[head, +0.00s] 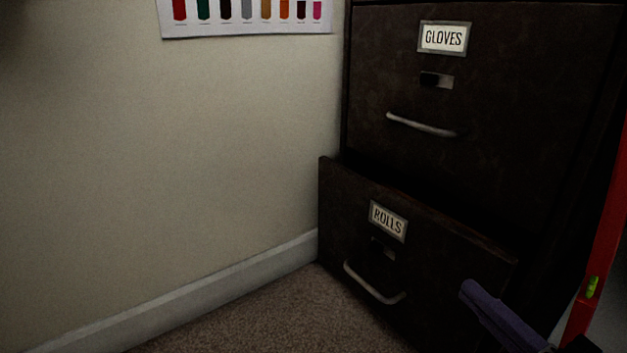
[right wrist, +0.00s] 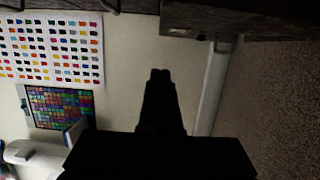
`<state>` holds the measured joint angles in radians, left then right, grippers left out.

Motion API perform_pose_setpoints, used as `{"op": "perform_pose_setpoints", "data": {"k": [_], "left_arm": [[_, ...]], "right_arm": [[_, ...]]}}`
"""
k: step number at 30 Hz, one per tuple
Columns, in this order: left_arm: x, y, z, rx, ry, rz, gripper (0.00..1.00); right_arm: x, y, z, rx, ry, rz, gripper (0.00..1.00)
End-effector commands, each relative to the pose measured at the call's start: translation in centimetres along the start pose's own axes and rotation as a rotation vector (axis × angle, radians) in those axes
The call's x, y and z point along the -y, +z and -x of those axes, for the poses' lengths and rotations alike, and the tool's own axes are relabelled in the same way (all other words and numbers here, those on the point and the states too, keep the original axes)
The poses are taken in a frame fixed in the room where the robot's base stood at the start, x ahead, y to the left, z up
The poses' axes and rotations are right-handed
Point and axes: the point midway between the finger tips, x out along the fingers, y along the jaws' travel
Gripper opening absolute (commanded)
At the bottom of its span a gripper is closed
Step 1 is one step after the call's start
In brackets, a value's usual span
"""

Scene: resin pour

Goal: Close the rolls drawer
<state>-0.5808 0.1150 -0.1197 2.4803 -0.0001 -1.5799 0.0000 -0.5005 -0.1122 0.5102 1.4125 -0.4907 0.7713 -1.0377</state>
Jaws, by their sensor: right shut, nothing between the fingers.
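The rolls drawer (head: 345,220) is the bottom drawer of a dark filing cabinet (head: 500,110) in the head view. It stands partly open, its front jutting out past the drawer above, with a "ROLLS" label and a pale curved handle (head: 374,284). My right gripper (head: 468,291) is shut and empty in front of the drawer's right part; I cannot tell whether it touches the front. In the right wrist view the shut fingers (right wrist: 160,76) point up towards a dark edge (right wrist: 230,22), probably the drawer. My left gripper is not in view.
The closed "GLOVES" drawer (head: 480,140) is above. A wall (head: 160,150) with a skirting board (head: 200,290) runs along the left. Carpet (head: 270,310) lies clear before the drawer. A red upright thing (head: 603,250) stands at the right. Colour charts (right wrist: 60,45) hang on the wall.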

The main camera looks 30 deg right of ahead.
Motion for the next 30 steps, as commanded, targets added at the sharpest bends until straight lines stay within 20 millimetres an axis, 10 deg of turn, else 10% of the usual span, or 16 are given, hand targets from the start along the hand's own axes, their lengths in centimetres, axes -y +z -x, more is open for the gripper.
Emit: {"op": "perform_pose_setpoints", "data": {"k": [18, 30], "left_arm": [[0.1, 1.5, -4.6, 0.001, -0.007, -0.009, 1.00], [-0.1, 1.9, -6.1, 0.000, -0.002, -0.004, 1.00]], "right_arm": [[0.3, 0.4, -10.1, 0.000, -0.001, 0.012, 0.00], [0.0, 4.0, -10.7, 0.000, -0.007, 0.007, 0.00]]}}
